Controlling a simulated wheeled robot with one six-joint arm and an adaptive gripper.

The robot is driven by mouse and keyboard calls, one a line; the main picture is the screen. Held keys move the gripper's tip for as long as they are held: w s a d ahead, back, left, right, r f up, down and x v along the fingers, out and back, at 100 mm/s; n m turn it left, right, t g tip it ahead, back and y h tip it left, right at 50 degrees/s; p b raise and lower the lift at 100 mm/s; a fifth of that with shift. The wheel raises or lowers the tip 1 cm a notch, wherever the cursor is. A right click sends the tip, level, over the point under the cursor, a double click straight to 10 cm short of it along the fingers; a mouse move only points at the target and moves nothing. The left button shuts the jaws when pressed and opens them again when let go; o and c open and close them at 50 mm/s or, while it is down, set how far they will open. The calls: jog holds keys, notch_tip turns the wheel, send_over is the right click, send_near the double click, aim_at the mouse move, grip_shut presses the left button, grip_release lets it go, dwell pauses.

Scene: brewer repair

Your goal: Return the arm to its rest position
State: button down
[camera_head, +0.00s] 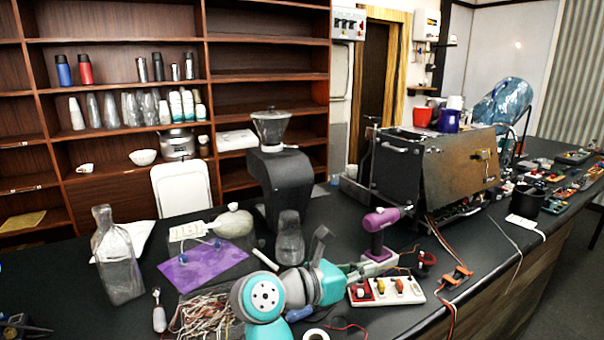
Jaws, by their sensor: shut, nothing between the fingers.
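My arm, with teal and grey joints, reaches in from the bottom edge and lies low over the dark counter (85,313). Its far end points right, toward the foot of a purple drill (380,219). My gripper (357,269) is at that far end, small and partly hidden by the wrist. It is shut, with nothing held. I cannot tell whether it touches the drill's base or is only in front of it.
A power strip (387,291) and an orange clamp (457,277) are right of the arm. A coffee grinder (281,183) and a glass jar (289,241) stand behind. A wire bundle (205,318) and a glass bottle (118,262) are left. An opened brewer (400,170) stands back right.

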jog(key=s+d+f+n+t+h, duration=0.35)
jog(key=s+d+f+n, duration=0.2)
jog(key=s, duration=0.35)
jog(key=s+d+f+n+t+h, duration=0.2)
jog(key=s+d+f+n+t, duration=0.2)
jog(key=s+d+n, duration=0.4)
jog(key=s+a+f+n+y, duration=0.2)
jog(key=s+f+n+y, duration=0.3)
jog(key=s+n, duration=0.5)
jog(key=s+a+f+n+y, duration=0.3)
jog(key=s+f+n+y, duration=0.2)
jog(key=s+n+y, duration=0.3)
jog(key=s+a+f+n+y, duration=0.2)
jog(key=s+f+n+y, duration=0.3)
jog(key=s+n, duration=0.9)
jog(key=shift+a+f+n+y, duration=0.15)
jog(key=shift+f+n+y, duration=0.2)
jog(key=shift+n+y, duration=0.5)
jog(key=shift+w, duration=0.1)
